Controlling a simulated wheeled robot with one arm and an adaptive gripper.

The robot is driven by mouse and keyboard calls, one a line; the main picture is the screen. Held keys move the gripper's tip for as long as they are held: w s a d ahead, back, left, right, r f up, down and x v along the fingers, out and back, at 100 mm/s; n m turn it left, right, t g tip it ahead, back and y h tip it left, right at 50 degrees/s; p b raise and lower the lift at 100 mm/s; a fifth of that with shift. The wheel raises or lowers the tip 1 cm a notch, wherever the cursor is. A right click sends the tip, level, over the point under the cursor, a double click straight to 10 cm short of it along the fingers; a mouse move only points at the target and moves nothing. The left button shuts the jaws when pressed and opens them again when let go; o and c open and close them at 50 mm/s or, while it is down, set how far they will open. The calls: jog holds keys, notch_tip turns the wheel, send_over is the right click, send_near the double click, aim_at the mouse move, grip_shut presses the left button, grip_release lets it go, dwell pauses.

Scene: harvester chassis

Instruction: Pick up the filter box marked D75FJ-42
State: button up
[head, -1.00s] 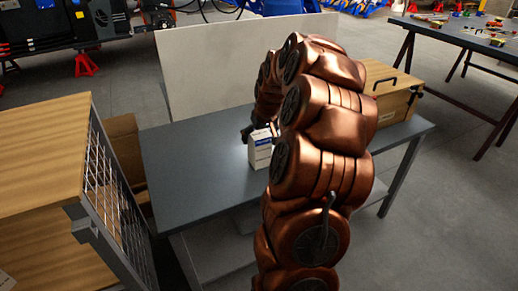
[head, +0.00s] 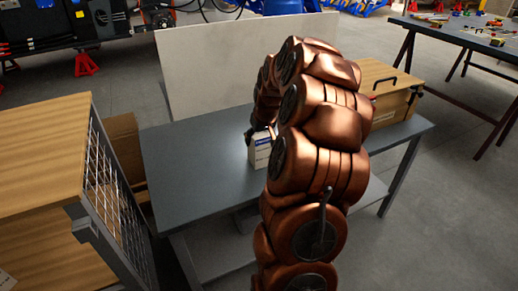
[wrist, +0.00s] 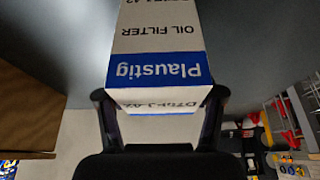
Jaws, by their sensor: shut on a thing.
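The filter box (head: 261,154) is white with a blue band and shows above the grey table, left of my arm, in the head view. In the wrist view the box (wrist: 160,45) reads "Plaustig" and "OIL FILTER", upside down, with a partly shaded mark that looks like D75FJ-42 on the near face. My gripper (wrist: 160,98) is shut on the box, with one dark finger on each side. In the head view my arm hides much of the gripper and part of the box. I cannot tell whether the box touches the table.
The grey table (head: 190,165) is bare on its left side. A white panel (head: 230,65) stands behind it. A wooden case (head: 392,95) with a black handle sits at its right end. A wooden crate with a wire mesh side (head: 45,150) stands close on the left.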

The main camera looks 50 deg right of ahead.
jog(key=c, duration=0.4)
jog(key=shift+r, duration=0.1)
jog(key=shift+r, duration=1.7)
jog(key=s+a, duration=0.2)
jog(key=a, duration=0.2)
jog(key=s+a+r, duration=0.1)
jog(key=s+a, duration=0.1)
jog(key=a, duration=0.3)
jog(key=s+a+b, duration=0.1)
jog(key=s+a, duration=0.2)
jog(key=a, duration=0.2)
jog(key=shift+a+r, duration=0.2)
